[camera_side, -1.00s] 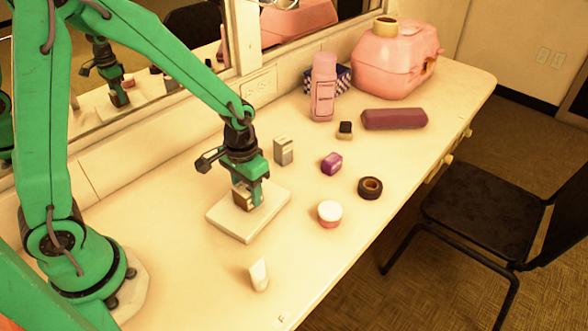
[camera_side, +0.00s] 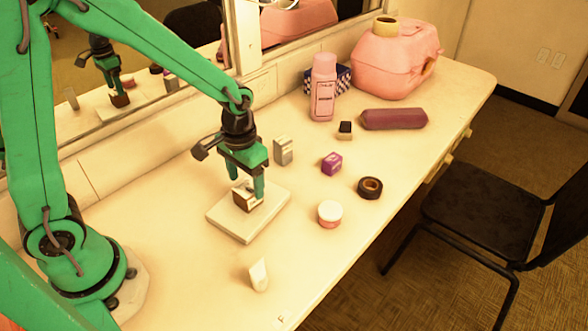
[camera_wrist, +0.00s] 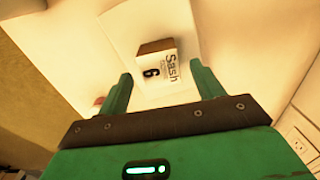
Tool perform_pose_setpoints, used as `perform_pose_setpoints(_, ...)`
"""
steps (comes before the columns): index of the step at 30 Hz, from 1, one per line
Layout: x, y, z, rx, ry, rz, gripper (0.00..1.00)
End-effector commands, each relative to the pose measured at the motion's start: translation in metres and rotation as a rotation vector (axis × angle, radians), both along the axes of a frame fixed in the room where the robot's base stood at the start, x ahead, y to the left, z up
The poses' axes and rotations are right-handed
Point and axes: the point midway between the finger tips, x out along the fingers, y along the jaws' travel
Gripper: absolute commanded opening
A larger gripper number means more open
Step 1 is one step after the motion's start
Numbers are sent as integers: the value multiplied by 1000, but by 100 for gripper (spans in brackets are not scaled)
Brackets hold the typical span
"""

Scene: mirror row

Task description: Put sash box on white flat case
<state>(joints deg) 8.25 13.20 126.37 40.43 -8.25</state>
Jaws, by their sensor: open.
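The sash box (camera_side: 247,201), a small brown and white carton, rests on the white flat case (camera_side: 236,228). In the wrist view the sash box (camera_wrist: 163,67) shows its "Sash" label and a 6. My gripper (camera_side: 246,188) is open, pointing down just above the box. In the wrist view its two fingers stand on either side of the box with gaps between. The box's underside is hidden.
A grey box (camera_side: 283,151) stands behind the case. A purple box (camera_side: 332,163), a black ring (camera_side: 370,188), a white-lidded jar (camera_side: 330,214) and a white tube (camera_side: 258,275) stand around it. The table's front is mostly clear.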

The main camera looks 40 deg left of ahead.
Motion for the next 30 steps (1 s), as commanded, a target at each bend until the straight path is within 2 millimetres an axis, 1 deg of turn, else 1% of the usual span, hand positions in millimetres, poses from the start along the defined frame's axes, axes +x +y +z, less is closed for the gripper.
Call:
perform_pose_setpoints(1, 1, 0, 8, -1, -6, 0, 67)
perform_pose_setpoints(9, 1, 0, 53, -1, -4, 0, 67)
perform_pose_setpoints(15, 0, 0, 78, 0, -3, 0, 67)
perform_pose_setpoints(21, 0, 0, 88, 0, 0, 0, 67)
perform_pose_setpoints(30, 0, 0, 89, 0, 1, 0, 67)
